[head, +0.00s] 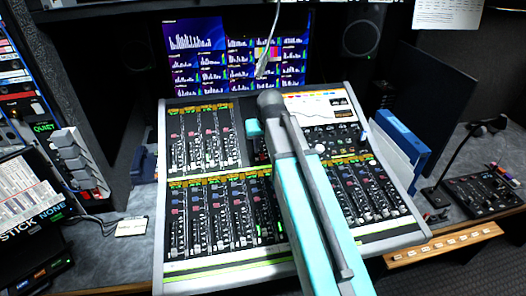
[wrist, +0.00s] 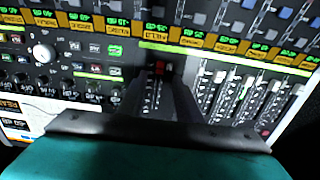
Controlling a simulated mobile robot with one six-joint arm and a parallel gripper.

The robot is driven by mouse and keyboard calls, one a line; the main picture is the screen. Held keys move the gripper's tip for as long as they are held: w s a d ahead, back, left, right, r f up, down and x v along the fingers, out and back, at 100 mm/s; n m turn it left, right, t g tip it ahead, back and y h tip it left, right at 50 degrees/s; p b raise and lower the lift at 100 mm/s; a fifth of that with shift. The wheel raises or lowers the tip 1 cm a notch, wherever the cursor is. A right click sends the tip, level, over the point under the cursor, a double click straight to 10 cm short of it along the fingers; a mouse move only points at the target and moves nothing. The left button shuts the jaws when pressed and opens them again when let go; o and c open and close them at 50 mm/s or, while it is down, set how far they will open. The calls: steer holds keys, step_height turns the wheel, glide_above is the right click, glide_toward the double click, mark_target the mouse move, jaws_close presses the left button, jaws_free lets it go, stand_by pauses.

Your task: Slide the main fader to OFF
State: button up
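The mixing console (head: 160,235) stands on the desk in the head view. In the wrist view, where the console lettering is upside down, a red fader cap (wrist: 160,67) shows in a dark slot. It looks like the main fader, but I cannot read its label. My gripper (wrist: 161,80) is open, with its two dark fingers on either side of this slot and the red cap between or just past the tips. I cannot tell whether either finger touches it. In the head view my arm hides the fingertips and the red cap.
White-capped faders (wrist: 226,100) lie right of my gripper in the wrist view. A white round knob (wrist: 43,53) is at left. A blue binder (head: 402,140) stands at right.

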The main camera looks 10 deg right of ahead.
steer(key=b+v, duration=0.1)
steer(key=v, duration=0.7)
steer(key=shift+s, duration=0.1)
stand_by(0.5)
